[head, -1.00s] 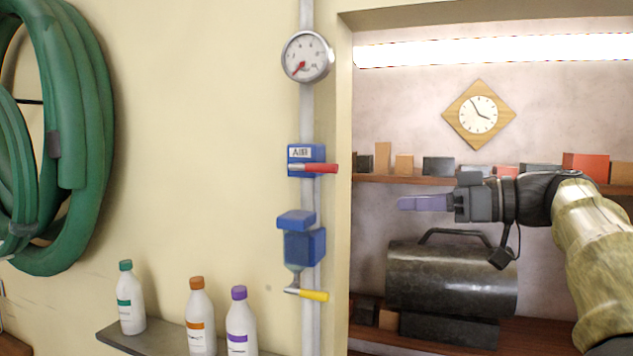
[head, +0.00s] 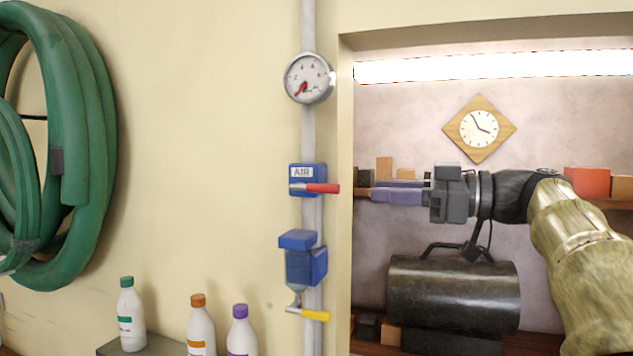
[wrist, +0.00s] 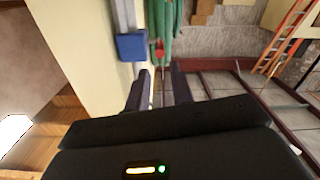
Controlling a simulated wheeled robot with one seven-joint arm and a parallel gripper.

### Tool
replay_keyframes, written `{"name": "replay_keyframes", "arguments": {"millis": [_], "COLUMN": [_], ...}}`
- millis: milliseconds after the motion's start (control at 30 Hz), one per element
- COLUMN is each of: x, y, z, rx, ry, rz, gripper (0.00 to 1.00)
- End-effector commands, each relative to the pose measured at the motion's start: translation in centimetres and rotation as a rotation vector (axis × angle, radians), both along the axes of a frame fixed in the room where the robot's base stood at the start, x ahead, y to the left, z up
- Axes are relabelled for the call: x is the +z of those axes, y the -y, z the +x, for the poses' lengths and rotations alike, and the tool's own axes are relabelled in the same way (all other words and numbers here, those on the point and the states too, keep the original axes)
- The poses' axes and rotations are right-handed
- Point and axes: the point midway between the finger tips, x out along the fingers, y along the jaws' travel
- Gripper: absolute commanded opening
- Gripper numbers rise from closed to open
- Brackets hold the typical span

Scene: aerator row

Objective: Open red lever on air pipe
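The red lever (head: 322,188) sits on a blue valve body marked AIR (head: 303,172), on the grey vertical air pipe (head: 311,130). The lever lies sideways, pointing right, across the pipe. My gripper (head: 374,191) is at about the lever's height in the head view, to its right, with fingers pointing left and a gap between the tips and the lever. In the wrist view the two dark fingers (wrist: 160,82) stand apart with nothing between them. The red lever (wrist: 157,50) shows just beyond the tips, beside a blue block (wrist: 131,46).
A pressure gauge (head: 308,79) is above the valve. A blue filter unit (head: 303,262) with a yellow lever (head: 315,315) is below. The alcove's edge (head: 345,200) is right of the pipe. A green hose (head: 85,130) hangs left, above several bottles (head: 201,330).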

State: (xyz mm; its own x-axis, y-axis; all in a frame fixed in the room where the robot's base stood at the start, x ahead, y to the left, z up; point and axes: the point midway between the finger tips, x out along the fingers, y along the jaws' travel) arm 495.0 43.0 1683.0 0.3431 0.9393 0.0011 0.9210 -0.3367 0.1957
Motion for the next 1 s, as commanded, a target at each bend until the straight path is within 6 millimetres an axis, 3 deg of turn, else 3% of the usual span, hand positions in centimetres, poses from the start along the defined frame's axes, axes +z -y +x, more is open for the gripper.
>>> {"name": "replay_keyframes", "arguments": {"millis": [600,733,1000], "x": [0.3,0.1,-0.1], "y": [-10.7,-11.6,-11.4], "z": [3.5,3.9,4.2], "rx": [0.014,0.009,0.0], "ry": [-0.003,-0.003,-0.001], "rz": [0.0,0.0,-0.001], "gripper": [0.23,0.23,0.23]}}
